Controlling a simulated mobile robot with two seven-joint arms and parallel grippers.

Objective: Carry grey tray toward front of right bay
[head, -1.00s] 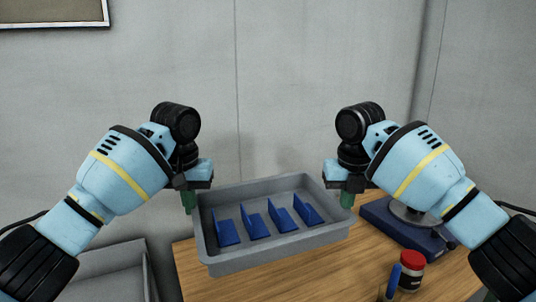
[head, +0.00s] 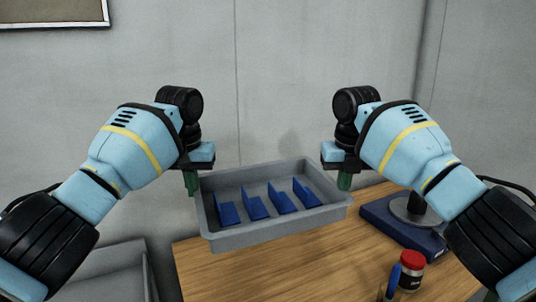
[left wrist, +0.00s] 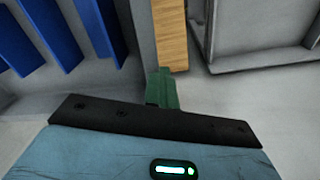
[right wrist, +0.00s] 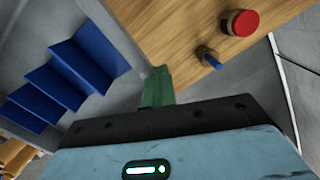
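The grey tray (head: 275,232) is in the middle of the head view, over the left part of the table, with several blue angled pieces (head: 254,209) in it. My left gripper (head: 191,183) is at the tray's left end and my right gripper (head: 345,180) at its right end. Both appear shut on its end walls, though only one green finger of each shows clearly. The left wrist view shows the tray wall (left wrist: 142,35) running to the finger. The right wrist view shows the wall (right wrist: 110,35) meeting the finger there too.
The wooden table (head: 310,262) has bare room in front of the tray. A blue-based device (head: 400,228) with a round grey part stands to the right. A red-lidded jar (head: 411,270) and a blue pen-like item (head: 393,280) stand at front right. Another grey container (head: 105,275) is lower left.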

